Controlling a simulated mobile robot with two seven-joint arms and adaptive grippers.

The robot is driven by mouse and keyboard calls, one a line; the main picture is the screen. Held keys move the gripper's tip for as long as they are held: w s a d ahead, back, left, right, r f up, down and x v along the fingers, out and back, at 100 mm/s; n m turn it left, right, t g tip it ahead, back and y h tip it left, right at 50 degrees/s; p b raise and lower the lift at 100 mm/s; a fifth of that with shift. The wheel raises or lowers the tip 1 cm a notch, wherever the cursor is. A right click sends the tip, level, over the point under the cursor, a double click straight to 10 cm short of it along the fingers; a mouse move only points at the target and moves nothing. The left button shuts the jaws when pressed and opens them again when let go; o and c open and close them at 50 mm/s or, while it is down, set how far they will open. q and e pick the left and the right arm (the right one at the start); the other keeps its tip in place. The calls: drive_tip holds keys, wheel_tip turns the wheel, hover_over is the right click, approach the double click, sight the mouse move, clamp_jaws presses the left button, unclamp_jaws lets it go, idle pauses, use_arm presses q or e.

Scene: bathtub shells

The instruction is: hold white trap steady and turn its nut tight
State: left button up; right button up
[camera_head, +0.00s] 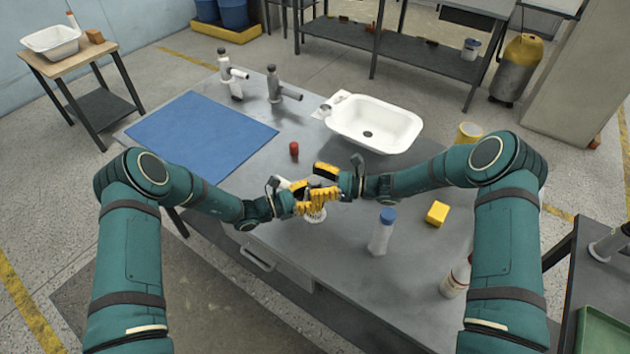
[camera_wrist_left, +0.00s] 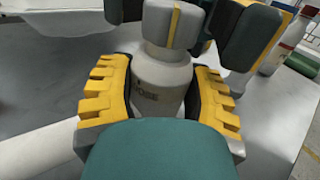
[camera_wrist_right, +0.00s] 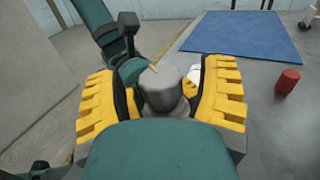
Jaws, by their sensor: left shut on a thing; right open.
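The white trap (camera_wrist_left: 160,85) stands between the fingers of my left gripper (camera_wrist_left: 163,100), which is shut on its pale body. In the head view only a white piece of the trap (camera_head: 315,216) shows below the grippers. Its grey nut (camera_wrist_left: 170,25) with a yellow mark is at the top of the body. My right gripper (camera_wrist_right: 160,100) is open, with its fingers on both sides of the nut (camera_wrist_right: 162,88). I cannot tell whether they touch it. In the head view my left gripper (camera_head: 302,203) and right gripper (camera_head: 322,183) are close together.
On the grey table (camera_head: 330,250) are a blue mat (camera_head: 200,135), two taps (camera_head: 275,85), a white basin (camera_head: 374,124), a red cylinder (camera_head: 294,149), a blue-capped bottle (camera_head: 381,234) and a yellow block (camera_head: 437,213). A white bottle (camera_head: 456,280) stands near the right arm.

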drive_tip(key=c, duration=1.2)
drive_tip(key=shift+w+g, duration=0.1)
drive_tip(key=shift+g, duration=0.2)
drive_tip(key=n+g, duration=0.4)
drive_tip(key=g, duration=0.1)
drive_tip(key=shift+g, duration=0.3)
drive_tip(key=shift+a+n+g+h, duration=0.1)
drive_tip(key=shift+n+g+h, duration=0.6)
drive_tip(key=shift+n+g, duration=0.65)
drive_tip(key=shift+n+g+h, duration=0.7)
drive_tip(key=shift+n+g, duration=0.15)
drive_tip(key=shift+g, duration=1)
drive_tip(key=shift+n+g, duration=0.3)
drive_tip(key=shift+g, duration=0.1)
drive_tip(key=o, duration=1.2)
